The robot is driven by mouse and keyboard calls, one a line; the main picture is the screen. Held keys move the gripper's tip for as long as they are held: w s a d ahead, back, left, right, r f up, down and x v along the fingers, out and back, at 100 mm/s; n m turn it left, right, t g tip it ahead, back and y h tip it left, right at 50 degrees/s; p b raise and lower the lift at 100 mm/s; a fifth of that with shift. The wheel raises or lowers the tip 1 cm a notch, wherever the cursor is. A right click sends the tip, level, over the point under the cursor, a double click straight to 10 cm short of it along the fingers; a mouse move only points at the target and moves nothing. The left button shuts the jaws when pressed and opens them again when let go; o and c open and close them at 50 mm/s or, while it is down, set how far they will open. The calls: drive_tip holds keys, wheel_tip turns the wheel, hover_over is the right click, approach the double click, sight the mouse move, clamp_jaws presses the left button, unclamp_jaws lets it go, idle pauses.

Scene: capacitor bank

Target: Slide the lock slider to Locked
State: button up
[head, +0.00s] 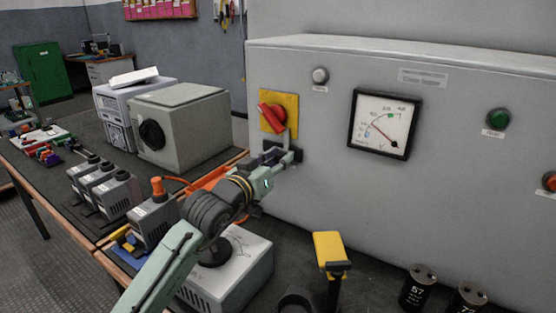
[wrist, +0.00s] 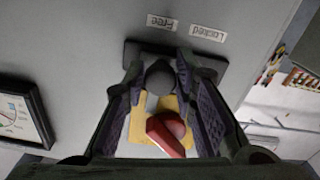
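The lock slider's dark round knob (wrist: 160,75) stands out from a black slotted plate (wrist: 208,68) on the grey cabinet front. Upside-down labels in the wrist view read Free (wrist: 161,22) and Locked (wrist: 207,34); the knob looks nearer the Free side. My gripper (wrist: 160,72) is open, one finger on each side of the knob; small gaps seem to show, but contact is unclear. In the head view my gripper (head: 288,157) is at the slider plate (head: 272,147), hiding most of it and the knob.
A red rotary handle (head: 271,114) on a yellow plate (head: 291,103) sits just above the slider and shows between my fingers in the wrist view. A dial meter (head: 383,124) is to the right. A bench with grey boxes and an upright yellow-topped handle (head: 329,245) lies below.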

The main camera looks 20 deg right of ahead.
clamp_jaws()
idle(0.3)
drive_tip(key=w+a, duration=0.1)
drive_tip(key=w+a+b, duration=0.1)
drive_tip(key=shift+w+a, duration=0.2)
drive_tip(key=shift+w, duration=0.2)
drive_tip(key=shift+o, duration=1.6)
unclamp_jaws()
drive_tip(key=shift+o, duration=1)
drive_tip(key=shift+d, duration=0.1)
